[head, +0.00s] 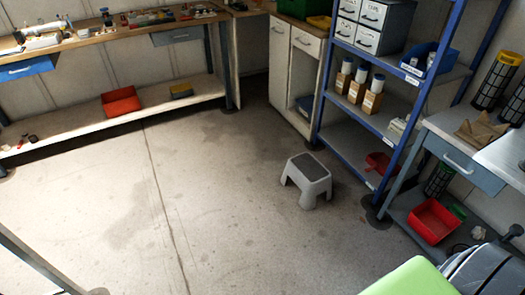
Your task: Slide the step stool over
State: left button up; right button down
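The step stool (292,182) stands upright on the concrete floor, right of the picture's middle. It is light grey with a dark tread on top and splayed legs. It is in front of the blue shelving unit and the white cabinet, with a little floor visible between. Nothing lies on its top. Neither of my grippers shows in the head view, and nothing touches the stool that I can see.
A blue-framed shelf (377,122) and a white cabinet (291,72) stand behind the stool. A workbench (115,40) runs along the back left. The floor (150,215) left of the stool is clear.

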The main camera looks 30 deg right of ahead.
aim_at(313, 179)
jog(key=i+z, duration=0.25)
jog(key=i, duration=0.25)
jog(key=i+j+z, duration=0.2)
jog(key=i, duration=0.25)
jog(key=i+j+z, duration=0.25)
jog(key=i, duration=0.25)
jog(key=i+j+z, duration=0.2)
jog(key=i+j, duration=0.15)
jog(key=i, duration=0.1)
